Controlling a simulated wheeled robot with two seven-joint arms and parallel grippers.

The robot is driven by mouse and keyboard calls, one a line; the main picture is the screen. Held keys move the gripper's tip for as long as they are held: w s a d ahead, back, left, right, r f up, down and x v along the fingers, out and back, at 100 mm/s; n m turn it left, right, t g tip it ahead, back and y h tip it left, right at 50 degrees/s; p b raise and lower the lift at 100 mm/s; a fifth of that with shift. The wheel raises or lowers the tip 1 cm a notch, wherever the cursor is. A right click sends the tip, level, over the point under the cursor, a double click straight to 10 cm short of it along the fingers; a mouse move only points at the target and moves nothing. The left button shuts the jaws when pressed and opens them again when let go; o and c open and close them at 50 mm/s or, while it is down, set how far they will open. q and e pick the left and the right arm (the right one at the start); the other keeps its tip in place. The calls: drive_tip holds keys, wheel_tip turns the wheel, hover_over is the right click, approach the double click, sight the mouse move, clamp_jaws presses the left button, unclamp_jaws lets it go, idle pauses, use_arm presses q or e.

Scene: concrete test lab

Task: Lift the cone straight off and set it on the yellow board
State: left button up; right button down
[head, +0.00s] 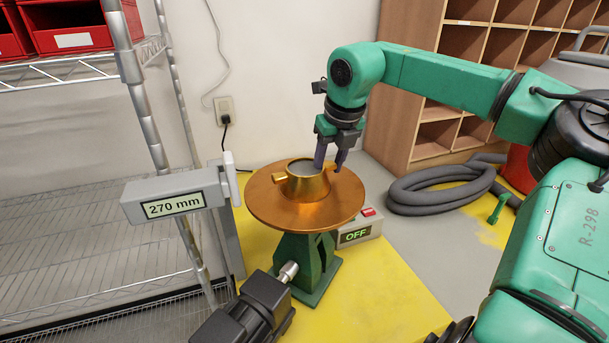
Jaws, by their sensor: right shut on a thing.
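The gold cone (305,187), a short truncated one with an open top and a small side peg, stands upright on a round copper-coloured plate (270,210). The plate sits on a green pedestal (296,262). My right gripper (330,165) points down at the cone's right rim, shut on it, one finger at the opening and the other outside. I see no clear gap between cone and plate. A flat yellow surface (385,295) lies low around the pedestal; I cannot tell whether it is a board or painted floor. My left gripper is not in view.
A grey gauge reading "270 mm" (172,208) stands left of the plate. A dark motor (250,308) joins the pedestal in front. A box reading "OFF" (357,233) sits behind right. A wire rack (80,225) fills the left; a grey hose (440,190) lies right.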

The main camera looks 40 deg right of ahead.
drive_tip(key=shift+r, duration=0.1)
drive_tip(key=shift+w, duration=0.1)
drive_tip(key=r, duration=0.3)
drive_tip(key=d+r+b, duration=0.1)
drive_tip(key=shift+w+r, duration=0.35)
drive_tip(key=w+r+p+v, duration=0.1)
drive_tip(key=w+p+v, duration=0.1)
drive_tip(key=v, duration=1.3)
drive_tip(key=shift+w, duration=0.55)
